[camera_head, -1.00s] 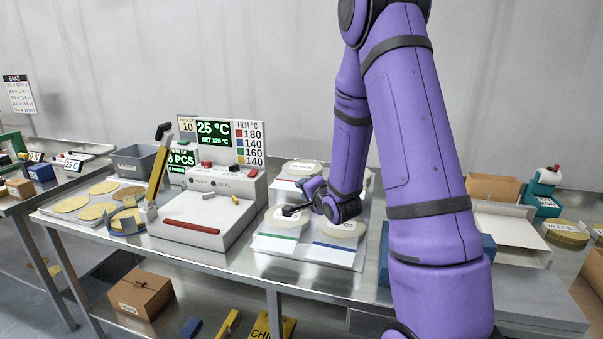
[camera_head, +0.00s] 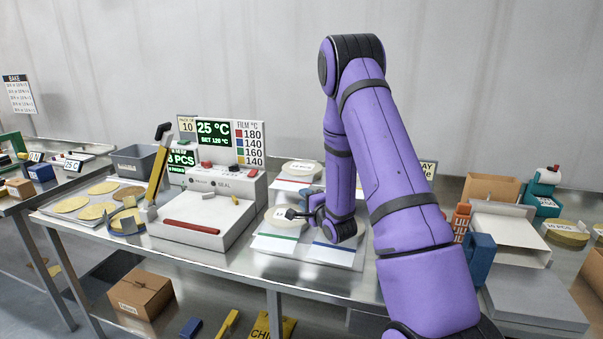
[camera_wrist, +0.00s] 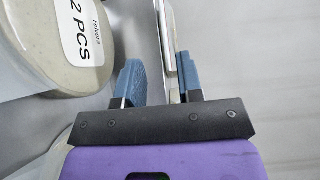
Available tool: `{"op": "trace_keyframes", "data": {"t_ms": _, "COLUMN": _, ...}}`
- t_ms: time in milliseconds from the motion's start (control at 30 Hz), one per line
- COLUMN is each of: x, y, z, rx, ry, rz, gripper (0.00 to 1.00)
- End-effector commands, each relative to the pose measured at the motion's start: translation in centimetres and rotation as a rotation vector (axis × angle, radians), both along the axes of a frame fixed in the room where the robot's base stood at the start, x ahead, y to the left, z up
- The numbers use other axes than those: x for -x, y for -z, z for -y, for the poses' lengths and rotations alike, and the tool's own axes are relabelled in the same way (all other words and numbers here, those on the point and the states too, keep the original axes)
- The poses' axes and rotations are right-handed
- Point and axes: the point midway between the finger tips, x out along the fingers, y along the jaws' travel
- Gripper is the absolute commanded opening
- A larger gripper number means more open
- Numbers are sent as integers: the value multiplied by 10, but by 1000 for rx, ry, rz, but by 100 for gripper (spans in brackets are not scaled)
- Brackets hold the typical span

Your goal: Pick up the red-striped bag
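A bag with a red stripe (camera_head: 289,186) lies at the back left of the tray, with a pale round stack (camera_head: 302,168) in its clear part. A green-striped bag (camera_head: 275,237) lies in front of it, and a blue-striped bag (camera_head: 331,250) lies front right, partly hidden by my wrist. My gripper (camera_head: 300,214) is above the green-striped bag's stack, in front of the red-striped bag and apart from it. In the wrist view my gripper (camera_wrist: 160,75) is open, with its blue fingers apart. A labelled pale stack (camera_wrist: 40,45) is left of the fingers; I cannot tell which bag it belongs to.
The white sealing machine (camera_head: 200,215) stands left of the bags, with its raised yellow lever (camera_head: 158,172). A white box (camera_head: 510,240) stands further right.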

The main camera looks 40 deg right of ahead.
Motion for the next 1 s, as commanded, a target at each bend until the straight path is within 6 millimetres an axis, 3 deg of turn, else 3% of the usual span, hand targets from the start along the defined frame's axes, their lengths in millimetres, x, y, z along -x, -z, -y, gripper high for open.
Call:
{"op": "trace_keyframes", "data": {"t_ms": 400, "x": -47, "y": -6, "z": 7, "rx": 1, "ry": -1, "rz": -1, "gripper": 34}}
{"op": "trace_keyframes", "data": {"t_ms": 667, "x": -51, "y": -6, "z": 8, "rx": 1, "ry": 1, "rz": 0, "gripper": 34}}
{"op": "trace_keyframes", "data": {"t_ms": 700, "x": -51, "y": -6, "z": 8, "rx": 1, "ry": 1, "rz": 0, "gripper": 32}}
{"op": "trace_keyframes", "data": {"t_ms": 833, "x": -50, "y": -6, "z": 8, "rx": 1, "ry": 1, "rz": 0, "gripper": 2}}
{"op": "trace_keyframes", "data": {"t_ms": 1000, "x": -51, "y": -7, "z": 8, "rx": 2, "ry": 1, "rz": 2, "gripper": 0}}
